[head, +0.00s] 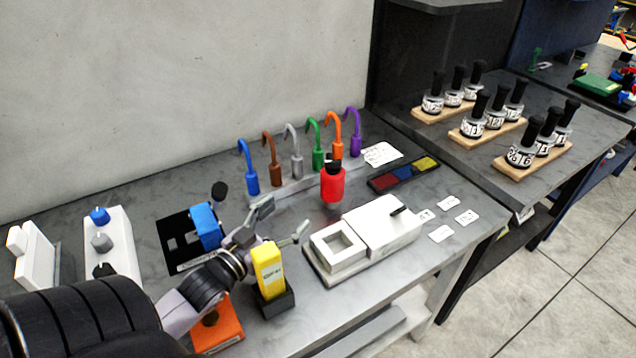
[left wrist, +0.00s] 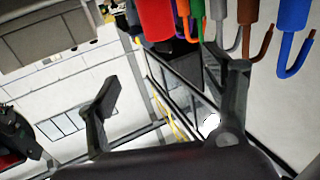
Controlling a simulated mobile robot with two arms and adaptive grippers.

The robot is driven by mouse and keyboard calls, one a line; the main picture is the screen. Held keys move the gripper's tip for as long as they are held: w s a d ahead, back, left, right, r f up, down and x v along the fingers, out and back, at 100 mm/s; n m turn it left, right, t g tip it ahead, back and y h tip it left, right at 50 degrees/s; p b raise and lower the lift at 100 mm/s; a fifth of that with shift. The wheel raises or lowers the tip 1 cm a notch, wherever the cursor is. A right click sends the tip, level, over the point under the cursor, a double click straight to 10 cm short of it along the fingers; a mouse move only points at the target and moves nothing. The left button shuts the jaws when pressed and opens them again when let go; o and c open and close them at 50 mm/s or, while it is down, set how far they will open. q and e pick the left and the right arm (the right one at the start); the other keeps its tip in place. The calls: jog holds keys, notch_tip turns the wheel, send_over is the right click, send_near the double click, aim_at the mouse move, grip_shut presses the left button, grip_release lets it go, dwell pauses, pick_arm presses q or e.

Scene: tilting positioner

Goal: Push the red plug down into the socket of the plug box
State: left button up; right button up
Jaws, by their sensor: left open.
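The red plug (head: 332,186) is upright with a dark top, just behind the plug box; I cannot tell whether its base touches the table. The white plug box (head: 383,228) lies on the grey table, with a raised square frame around the socket (head: 338,247) at its left end. The socket looks empty. My left gripper (head: 281,220) is open and empty, left of the plug and the box, its fingers pointing toward them. In the left wrist view the red plug (left wrist: 157,18) shows at the top edge, beyond the open fingers (left wrist: 168,80). My right gripper is not in view.
A yellow block (head: 268,268) in a black base stands close in front of my left gripper. A blue block (head: 206,226) is behind it. Several coloured hooks (head: 296,160) stand along the back. A dark tray (head: 404,174) and white cards (head: 441,234) lie to the right.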

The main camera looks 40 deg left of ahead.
aim_at(326, 179)
pick_arm(q)
jog(key=w+p, duration=0.2)
jog(key=w, duration=0.9)
jog(key=shift+w, duration=0.35)
jog(key=w+p, duration=0.2)
jog(key=w, duration=0.3)
jog(key=shift+r, duration=0.1)
jog(key=shift+w, duration=0.2)
jog(key=shift+s, duration=0.1)
jog(key=shift+c, duration=0.3)
jog(key=shift+c, duration=0.7)
jog(key=c, duration=1.2)
jog(key=shift+c, duration=0.9)
